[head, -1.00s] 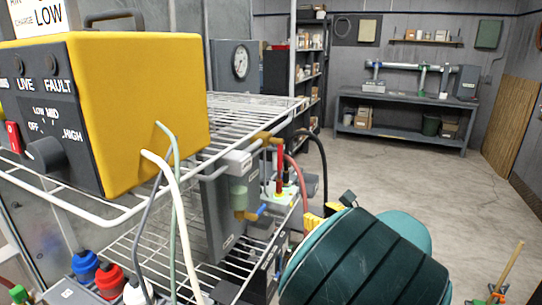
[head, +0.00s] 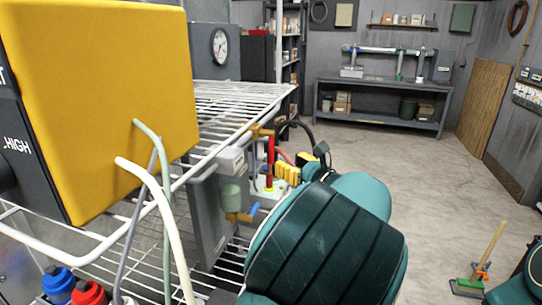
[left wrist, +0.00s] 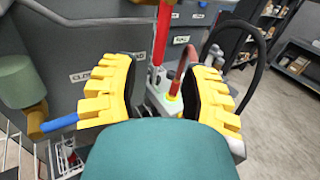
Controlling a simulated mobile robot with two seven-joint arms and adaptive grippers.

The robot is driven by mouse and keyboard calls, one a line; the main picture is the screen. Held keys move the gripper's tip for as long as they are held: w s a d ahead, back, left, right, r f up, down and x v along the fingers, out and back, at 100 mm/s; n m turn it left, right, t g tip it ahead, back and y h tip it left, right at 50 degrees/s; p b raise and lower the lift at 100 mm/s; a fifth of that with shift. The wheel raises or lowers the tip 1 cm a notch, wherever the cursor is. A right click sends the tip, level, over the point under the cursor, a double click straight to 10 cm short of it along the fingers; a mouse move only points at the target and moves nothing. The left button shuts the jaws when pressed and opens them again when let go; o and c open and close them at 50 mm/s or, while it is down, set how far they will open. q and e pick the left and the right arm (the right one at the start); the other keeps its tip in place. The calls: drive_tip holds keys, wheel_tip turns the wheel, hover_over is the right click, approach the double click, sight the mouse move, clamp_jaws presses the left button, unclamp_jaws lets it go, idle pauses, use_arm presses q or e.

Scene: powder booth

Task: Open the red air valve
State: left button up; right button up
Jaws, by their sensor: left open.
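The red air valve shows in the head view as an upright red handle (head: 270,160) above a pale fitting at the shelf's right end. In the left wrist view the red handle (left wrist: 162,35) rises between and beyond the fingers, with a gap on both sides. My left gripper (left wrist: 160,72) is open, its yellow fingers spread either side of the fitting below the handle. In the head view the left gripper (head: 297,167) is right of the handle, partly hidden by my teal arm. My right gripper is out of view.
A yellow box (head: 110,100) stands on the wire shelf (head: 225,100), with loose cables in front. A blue-handled valve (head: 242,216) sits below left of the red one. It also shows in the left wrist view (left wrist: 60,123). A dark hose (left wrist: 250,60) arches at right.

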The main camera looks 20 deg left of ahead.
sight(273, 154)
use_arm(q)
drive_tip(key=b+x, duration=0.1)
drive_tip(key=x, duration=0.7)
clamp_jaws()
